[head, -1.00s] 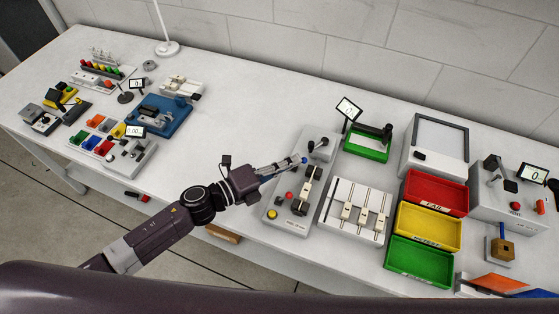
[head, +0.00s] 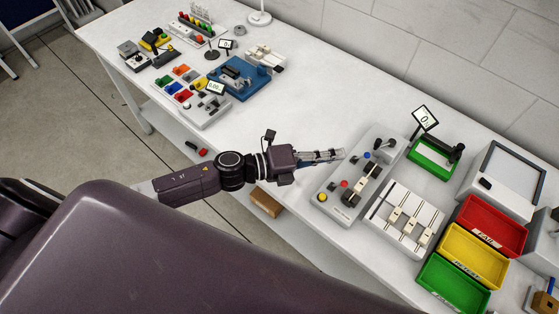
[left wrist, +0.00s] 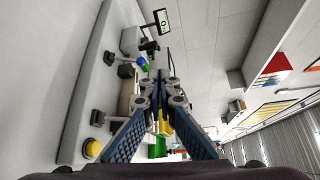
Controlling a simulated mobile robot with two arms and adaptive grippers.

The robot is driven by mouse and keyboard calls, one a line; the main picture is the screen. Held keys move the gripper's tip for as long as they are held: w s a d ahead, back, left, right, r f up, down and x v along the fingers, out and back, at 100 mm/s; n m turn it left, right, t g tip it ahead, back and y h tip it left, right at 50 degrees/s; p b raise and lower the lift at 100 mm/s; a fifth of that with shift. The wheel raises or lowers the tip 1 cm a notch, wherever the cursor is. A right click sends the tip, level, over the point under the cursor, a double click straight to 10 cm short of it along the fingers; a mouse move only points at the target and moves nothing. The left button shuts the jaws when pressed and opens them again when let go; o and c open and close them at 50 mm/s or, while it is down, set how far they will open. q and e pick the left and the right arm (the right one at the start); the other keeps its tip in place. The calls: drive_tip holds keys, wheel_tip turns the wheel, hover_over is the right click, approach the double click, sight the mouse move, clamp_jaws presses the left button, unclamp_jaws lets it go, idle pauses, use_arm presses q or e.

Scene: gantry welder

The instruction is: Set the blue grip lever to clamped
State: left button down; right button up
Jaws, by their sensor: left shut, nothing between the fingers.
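The gantry welder (head: 345,208) is a long grey base on the bench, with knobs, buttons and a black carriage. The blue grip lever (head: 367,155) is at its far end; its blue tip points left, toward my gripper. It also shows in the left wrist view (left wrist: 143,64), beyond the fingertips and slightly left of them. My left gripper (head: 341,154) is shut and empty, a little left of the lever and apart from it in the head view. The blue finger pads (left wrist: 160,80) meet near the middle of the left wrist view. My right gripper is not in view.
A white slider panel (head: 405,222) and red (head: 494,222), yellow (head: 474,252) and green (head: 455,286) trays stand right of the welder. A green-based device (head: 433,157) and a small display (head: 425,118) stand behind.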

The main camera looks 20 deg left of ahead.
use_arm(q)
drive_tip(key=s+a+r+b, duration=0.3)
drive_tip(key=s+a+r, duration=0.4)
drive_tip(key=s+a, duration=0.3)
drive_tip(key=shift+s+r+b, duration=0.15)
drive_tip(key=shift+s+b, duration=0.15)
drive_tip(key=shift+s, duration=0.2)
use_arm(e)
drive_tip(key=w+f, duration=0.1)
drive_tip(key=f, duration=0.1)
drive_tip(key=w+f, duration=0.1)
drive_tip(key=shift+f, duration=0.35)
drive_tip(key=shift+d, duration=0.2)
